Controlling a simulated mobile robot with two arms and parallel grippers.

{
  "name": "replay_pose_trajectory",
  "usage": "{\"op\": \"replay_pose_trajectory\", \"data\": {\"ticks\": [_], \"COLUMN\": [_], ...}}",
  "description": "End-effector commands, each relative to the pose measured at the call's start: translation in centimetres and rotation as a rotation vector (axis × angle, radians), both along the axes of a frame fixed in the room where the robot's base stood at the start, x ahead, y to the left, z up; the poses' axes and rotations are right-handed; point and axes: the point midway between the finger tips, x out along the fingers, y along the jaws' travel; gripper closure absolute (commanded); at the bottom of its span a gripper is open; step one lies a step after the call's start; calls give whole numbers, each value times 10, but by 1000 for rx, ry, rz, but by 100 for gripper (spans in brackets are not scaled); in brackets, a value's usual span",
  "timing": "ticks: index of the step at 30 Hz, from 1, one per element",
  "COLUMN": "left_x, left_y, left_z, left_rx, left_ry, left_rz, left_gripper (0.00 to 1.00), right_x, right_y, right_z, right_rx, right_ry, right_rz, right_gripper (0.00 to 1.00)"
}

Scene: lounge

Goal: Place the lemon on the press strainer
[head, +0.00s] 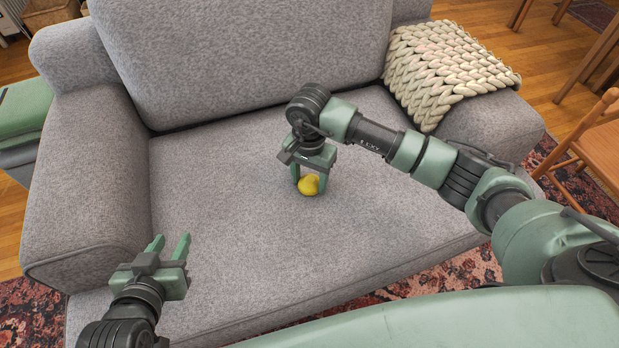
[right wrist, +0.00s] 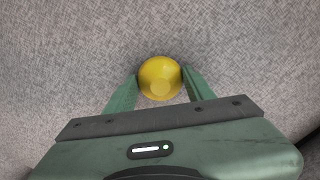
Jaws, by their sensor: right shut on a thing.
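The yellow lemon (head: 309,186) is at the middle of the grey sofa seat, between the fingers of my right gripper (head: 310,180). In the right wrist view the lemon (right wrist: 160,79) sits between the two green fingertips of the right gripper (right wrist: 160,85), which are shut on it. I cannot tell whether the lemon touches the seat or is slightly above it. My left gripper (head: 170,245) is open and empty, over the front left of the seat. No press strainer shows in either view.
The grey sofa (head: 230,215) fills most of the head view, with arms on both sides and a high back. A chunky knit blanket (head: 445,70) lies over its right arm. A wooden chair (head: 590,145) stands at the right. The seat around the lemon is clear.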

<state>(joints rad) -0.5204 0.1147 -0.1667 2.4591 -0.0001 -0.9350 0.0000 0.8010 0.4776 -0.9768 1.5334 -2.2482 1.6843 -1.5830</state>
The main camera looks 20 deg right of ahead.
Motion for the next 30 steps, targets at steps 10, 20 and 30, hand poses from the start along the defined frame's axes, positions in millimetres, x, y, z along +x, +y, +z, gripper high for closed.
{"op": "replay_pose_trajectory", "data": {"ticks": [10, 20, 30], "left_x": [6, 6, -11], "left_y": [-3, -4, 5], "left_z": [7, 7, -9], "left_rx": [-11, -12, 19], "left_ry": [-47, -49, 79], "left_rz": [-3, -4, 7], "left_gripper": [64, 64, 64], "right_x": [0, 0, 2], "right_y": [0, 0, -1], "right_z": [-2, -2, 17], "right_rx": [0, 0, -1], "right_ry": [0, 0, -5], "right_rz": [0, 0, 0], "right_gripper": [93, 25, 25]}}
